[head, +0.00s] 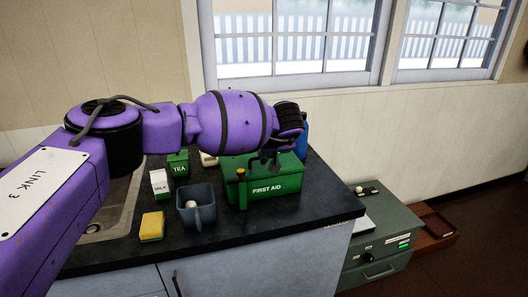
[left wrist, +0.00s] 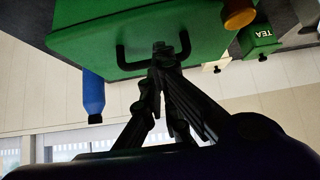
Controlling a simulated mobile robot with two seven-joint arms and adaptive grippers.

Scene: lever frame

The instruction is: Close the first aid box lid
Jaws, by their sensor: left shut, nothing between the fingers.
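The green first aid box (head: 268,188) stands on the dark counter, its white lettering facing me. A green lid surface (head: 234,164) shows at its top and looks about level; I cannot tell whether it is fully seated. In the left wrist view the green box (left wrist: 85,35) fills the upper part, with a black handle (left wrist: 122,58) on it. My left gripper (head: 270,160) is above the box. Its fingers (left wrist: 160,48) are together and empty, close to the handle; contact is unclear. My right gripper is not in view.
Counter at right front is clear.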

